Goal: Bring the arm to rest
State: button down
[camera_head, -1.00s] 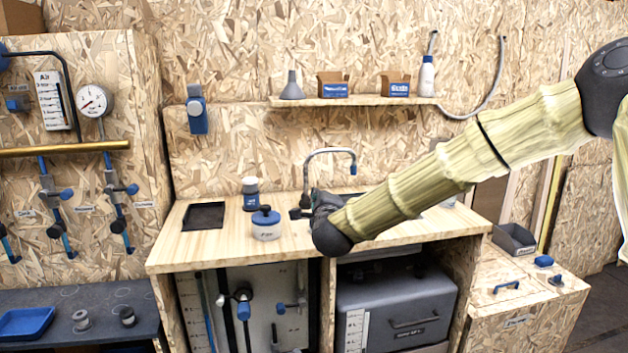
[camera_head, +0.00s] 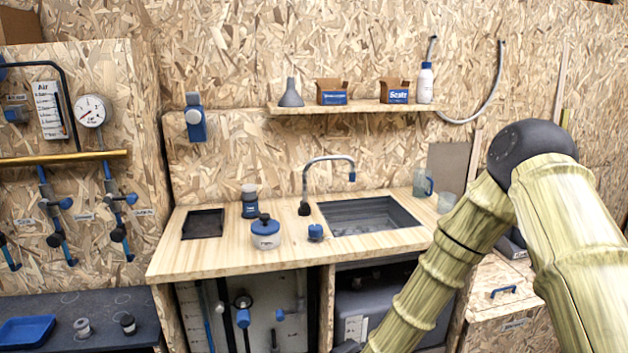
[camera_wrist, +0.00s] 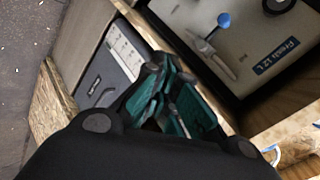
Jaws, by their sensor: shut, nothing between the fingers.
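My arm comes in from the right in the head view, and its light bamboo-like forearm (camera_head: 432,278) slopes down to the bottom edge in front of the counter. In the head view only a small dark part shows at the arm's low end, and the fingers are cut off there. In the wrist view my gripper (camera_wrist: 172,108) has dark teal fingers. They are shut with nothing between them. The gripper hangs in front of the cabinet below the counter, with a panel marked "Fresh 12 L" (camera_wrist: 276,56) beyond it.
The wooden counter (camera_head: 200,257) holds a sink (camera_head: 368,216), a faucet (camera_head: 328,160), a white and blue jar (camera_head: 265,232) and a dark bottle (camera_head: 250,203). A grey case (camera_head: 365,300) sits under the counter. A low cabinet (camera_head: 505,318) stands at the right.

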jog(key=s+d+f+n+g+p, duration=0.1)
jog(key=s+d+f+n+g, duration=0.25)
jog(key=s+f, duration=0.7)
jog(key=s+d+f+n+g+p, duration=0.1)
jog(key=s+d, duration=0.3)
jog(key=s, duration=0.6)
jog(key=s+d+f+n+g+h+p, duration=0.1)
jog(key=s+d+f+n+g, duration=0.1)
jog(key=s, duration=0.8)
jog(key=s+d+f+n+g+h+p, duration=0.1)
jog(key=s+d+n+g, duration=0.2)
jog(key=s+d, duration=0.3)
jog(key=s+n, duration=0.1)
jog(key=s, duration=0.3)
jog(key=shift+s+f, duration=0.2)
jog(key=shift+f, duration=0.05)
jog(key=shift+w+g, duration=0.1)
jog(key=shift+g, duration=0.15)
